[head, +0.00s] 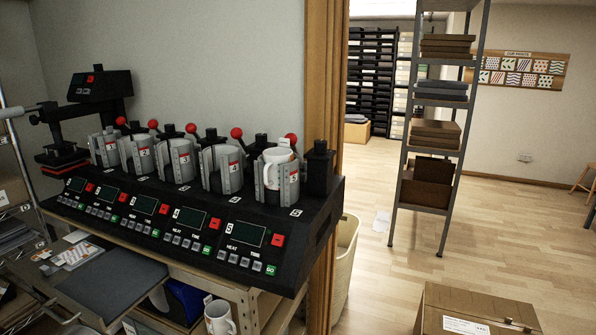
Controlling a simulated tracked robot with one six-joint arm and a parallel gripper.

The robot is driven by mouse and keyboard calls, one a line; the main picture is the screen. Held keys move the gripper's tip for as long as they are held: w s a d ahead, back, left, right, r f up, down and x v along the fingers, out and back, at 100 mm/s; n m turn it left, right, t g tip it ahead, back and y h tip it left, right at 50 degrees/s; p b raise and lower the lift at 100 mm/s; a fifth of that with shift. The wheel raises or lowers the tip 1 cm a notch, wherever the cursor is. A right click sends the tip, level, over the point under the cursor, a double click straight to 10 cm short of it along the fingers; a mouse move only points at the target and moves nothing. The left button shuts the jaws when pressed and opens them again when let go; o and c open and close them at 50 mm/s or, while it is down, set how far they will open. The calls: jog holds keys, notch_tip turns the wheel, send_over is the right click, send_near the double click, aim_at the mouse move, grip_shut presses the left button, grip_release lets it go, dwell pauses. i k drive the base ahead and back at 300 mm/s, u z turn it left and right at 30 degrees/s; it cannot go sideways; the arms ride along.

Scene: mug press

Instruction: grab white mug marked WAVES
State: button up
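A black mug press (190,225) stands on a wooden bench, with several numbered clamps in a row. A white mug (272,160) sits upright in the clamp numbered 5 at the right end, its handle facing left and its rim above the clamp. Another white mug (219,319) stands below the bench top at the bottom, with its handle to the right and its lower part cut off by the frame edge. I cannot read WAVES on either mug. My gripper is not in view.
Red-knobbed levers (237,133) rise behind the clamps. A flat heat press (62,155) stands at the far left. A dark grey tray (112,280) lies in front.

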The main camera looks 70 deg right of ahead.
aim_at(272, 158)
jog(key=z, duration=2)
jog(key=k, duration=0.85)
jog(key=z, duration=0.3)
jog(key=i, duration=1)
jog(key=u, duration=0.1)
